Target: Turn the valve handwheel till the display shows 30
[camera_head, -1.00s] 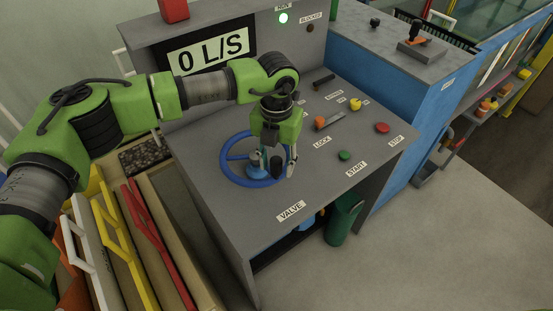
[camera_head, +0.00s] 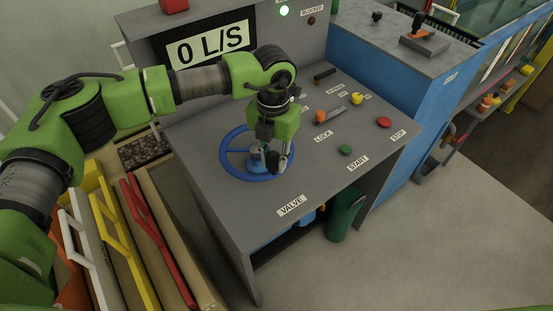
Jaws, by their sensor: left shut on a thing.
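The blue valve handwheel (camera_head: 229,165) lies flat on the grey console top, behind the VALVE label (camera_head: 291,205). My left gripper (camera_head: 277,165) is over its right side, with the fingers pointing down, shut on the wheel's rim as far as I can see. The fingers and wrist hide part of the rim and hub. The display (camera_head: 211,47) on the console's upright back panel reads 0 L/S. My right gripper is not in view.
A green START button (camera_head: 346,150), a red STOP button (camera_head: 384,122) and an orange-ended LOCK lever (camera_head: 331,116) are right of the wheel. A green light (camera_head: 284,11) glows on the panel. Coloured frames, including a red one (camera_head: 150,220), stand at the left.

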